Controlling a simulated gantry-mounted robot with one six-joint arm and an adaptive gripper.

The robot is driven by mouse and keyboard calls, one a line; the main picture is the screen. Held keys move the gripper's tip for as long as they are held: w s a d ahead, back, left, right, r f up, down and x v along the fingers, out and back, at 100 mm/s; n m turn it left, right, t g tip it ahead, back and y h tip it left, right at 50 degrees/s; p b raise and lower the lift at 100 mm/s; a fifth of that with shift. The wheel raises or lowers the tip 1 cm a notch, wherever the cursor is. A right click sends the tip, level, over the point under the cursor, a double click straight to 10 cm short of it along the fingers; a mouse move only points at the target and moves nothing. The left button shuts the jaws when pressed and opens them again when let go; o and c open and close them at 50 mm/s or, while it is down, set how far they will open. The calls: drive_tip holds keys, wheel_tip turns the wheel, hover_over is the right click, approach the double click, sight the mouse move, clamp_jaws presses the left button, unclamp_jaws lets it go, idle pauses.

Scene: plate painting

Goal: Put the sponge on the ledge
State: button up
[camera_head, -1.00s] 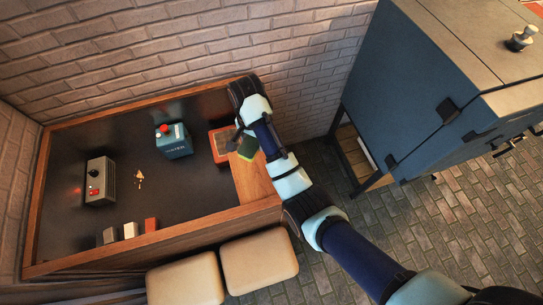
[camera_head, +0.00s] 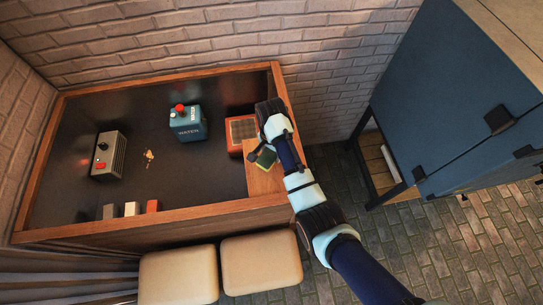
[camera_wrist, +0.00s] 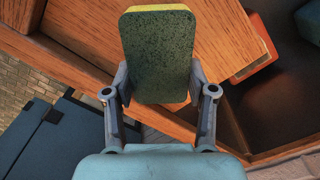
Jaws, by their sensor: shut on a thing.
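The sponge (camera_head: 265,158) is dark green with a yellow side. In the wrist view the sponge (camera_wrist: 158,50) stands large between my fingers, its speckled green face toward the camera. My gripper (camera_wrist: 158,88) is shut on it, one finger at each side edge. In the head view my gripper (camera_head: 268,152) and the sponge are over the wooden ledge (camera_head: 262,183) at the table's right end. The ledge's wood (camera_wrist: 222,35) also shows behind the sponge in the wrist view. Whether the sponge touches the wood I cannot tell.
A red-framed tray (camera_head: 235,145) lies just left of the ledge. A blue water box (camera_head: 188,125) with a red knob, a grey switch box (camera_head: 108,156) and several small blocks (camera_head: 132,208) stand on the dark tabletop (camera_head: 170,185). Two cushioned stools (camera_head: 262,262) are in front.

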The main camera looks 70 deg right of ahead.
sight(272, 157)
drive_tip(key=shift+f, duration=1.5)
drive_tip(key=shift+f, duration=0.15)
drive_tip(key=o, duration=0.7)
wheel_tip(272, 157, up, 12)
drive_tip(key=shift+r+p, duration=0.2)
drive_tip(key=shift+p, duration=0.8)
